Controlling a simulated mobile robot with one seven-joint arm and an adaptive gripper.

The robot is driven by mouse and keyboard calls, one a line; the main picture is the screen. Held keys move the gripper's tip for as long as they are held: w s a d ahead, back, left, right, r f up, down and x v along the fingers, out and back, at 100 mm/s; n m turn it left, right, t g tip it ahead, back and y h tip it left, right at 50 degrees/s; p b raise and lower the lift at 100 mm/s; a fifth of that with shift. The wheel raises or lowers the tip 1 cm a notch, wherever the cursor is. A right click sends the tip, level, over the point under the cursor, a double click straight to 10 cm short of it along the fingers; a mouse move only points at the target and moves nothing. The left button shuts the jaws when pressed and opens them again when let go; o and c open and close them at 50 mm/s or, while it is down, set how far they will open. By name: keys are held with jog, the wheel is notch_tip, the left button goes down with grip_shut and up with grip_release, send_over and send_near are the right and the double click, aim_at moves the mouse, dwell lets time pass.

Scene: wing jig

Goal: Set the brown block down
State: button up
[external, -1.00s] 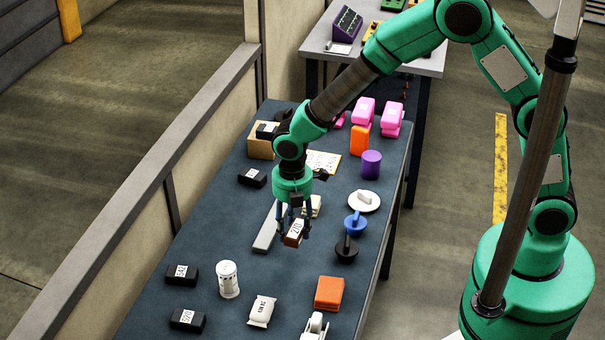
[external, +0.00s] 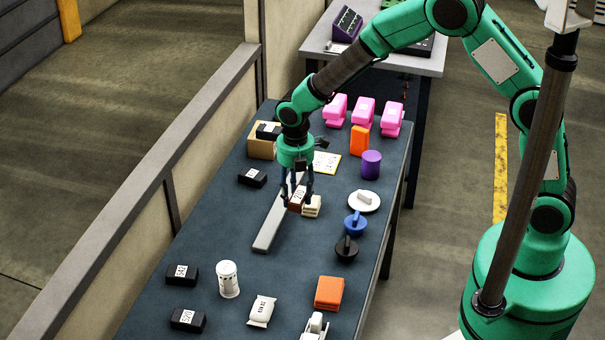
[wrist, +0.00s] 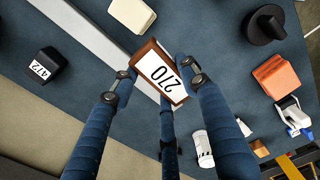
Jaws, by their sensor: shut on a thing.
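The brown block (external: 296,198) has a white label, which reads 270 in the wrist view (wrist: 163,74). My gripper (external: 298,200) points down with its fingers closed on both sides of the block; the fingers also show around it in the wrist view (wrist: 160,77). In the external view the block appears beside the upper part of a long grey bar (external: 268,230) and just left of a small cream stacked piece (external: 312,207). In the wrist view it overlaps the edge of the bar. I cannot tell whether its underside touches anything.
A white sheet with a yellow edge (external: 326,161) lies behind. A white plate (external: 364,201), blue piece (external: 355,224) and black piece (external: 346,249) stand to the right. Black labelled blocks (external: 252,178) are on the left. The dark tabletop (external: 215,240) is clear left of the bar.

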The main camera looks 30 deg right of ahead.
send_over(319, 185)
jog(key=shift+w+d, duration=0.1)
jog(key=shift+f, duration=3.05)
jog(key=shift+f, duration=1.9)
jog(key=shift+f+b, duration=0.1)
jog(key=shift+b, duration=0.2)
jog(key=o, duration=1.2)
